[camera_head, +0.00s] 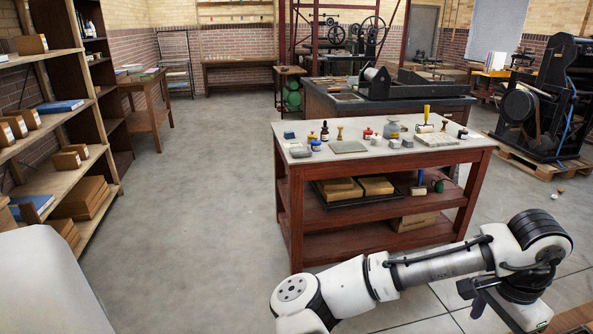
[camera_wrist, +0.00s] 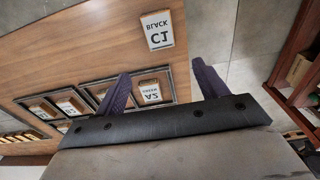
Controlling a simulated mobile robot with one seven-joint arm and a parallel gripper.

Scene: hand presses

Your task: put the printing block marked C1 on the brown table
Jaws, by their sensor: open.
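The printing block marked C1 (camera_wrist: 157,30), a pale label with "BLACK" on it, lies on a brown wooden surface (camera_wrist: 85,45) in the wrist view. It is outside the dark frames, near the surface's edge. My gripper (camera_wrist: 163,84) is open, its two purple fingers apart with nothing held. C1 is beyond the fingertips and apart from them. A block marked A2 (camera_wrist: 151,92) sits in a dark frame, seen between the fingers. In the head view, part of a brown wooden top (camera_head: 574,319) shows at the lower right corner; C1 cannot be made out there.
More framed blocks (camera_wrist: 70,106) sit to the left in the wrist view. A red-brown workbench (camera_head: 290,190) with bottles and tools stands beyond my arm in the head view. Shelves (camera_head: 70,180) with boxes stand at left. The grey floor (camera_head: 190,220) between is clear.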

